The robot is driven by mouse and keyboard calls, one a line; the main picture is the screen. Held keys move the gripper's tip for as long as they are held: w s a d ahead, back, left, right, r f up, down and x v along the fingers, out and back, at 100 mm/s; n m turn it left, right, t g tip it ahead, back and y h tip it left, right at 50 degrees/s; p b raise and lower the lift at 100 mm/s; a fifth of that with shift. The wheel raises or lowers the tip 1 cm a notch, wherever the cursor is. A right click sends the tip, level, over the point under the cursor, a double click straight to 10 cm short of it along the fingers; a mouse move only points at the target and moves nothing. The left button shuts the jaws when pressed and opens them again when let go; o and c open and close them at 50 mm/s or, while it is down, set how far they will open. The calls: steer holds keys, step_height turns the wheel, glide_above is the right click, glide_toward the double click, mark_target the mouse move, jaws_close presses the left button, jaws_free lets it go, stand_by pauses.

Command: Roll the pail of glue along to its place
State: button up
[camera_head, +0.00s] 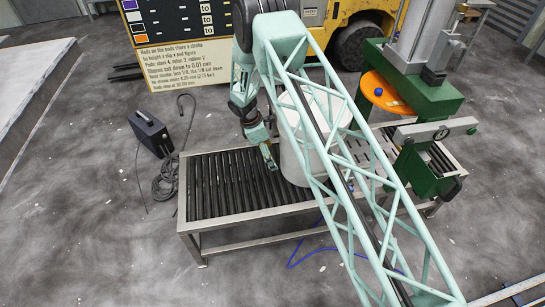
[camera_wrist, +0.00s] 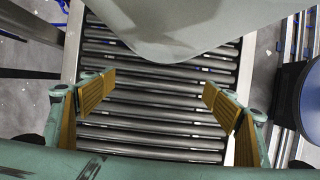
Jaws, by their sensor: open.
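The pale grey pail (camera_head: 293,158) stands upright on the roller conveyor (camera_head: 215,185), right of the conveyor's middle. My lattice arm crosses in front of it and hides part of it. My gripper (camera_head: 271,165) is low over the rollers, just left of the pail. In the wrist view the pail (camera_wrist: 180,22) fills the top of the picture as a smooth pale shape. My gripper (camera_wrist: 160,86) is open there, its two orange-lined fingers spread wide with only bare rollers between them. The pail is beyond the fingertips.
A green press (camera_head: 425,95) with an orange disc (camera_head: 385,92) stands at the conveyor's right end. The rollers left of the pail are bare. A black case (camera_head: 150,132) with a cable lies on the floor at left. A sign board (camera_head: 180,45) and yellow vehicle (camera_head: 335,22) stand behind.

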steer(key=a+r, duration=0.1)
steer(key=a, duration=0.1)
steer(key=s+a+r+p, duration=0.1)
steer(key=a+r, duration=0.1)
steer(key=shift+a+r, duration=0.1)
steer(key=shift+r, duration=0.2)
steer(key=shift+a, duration=0.1)
stand_by(0.6)
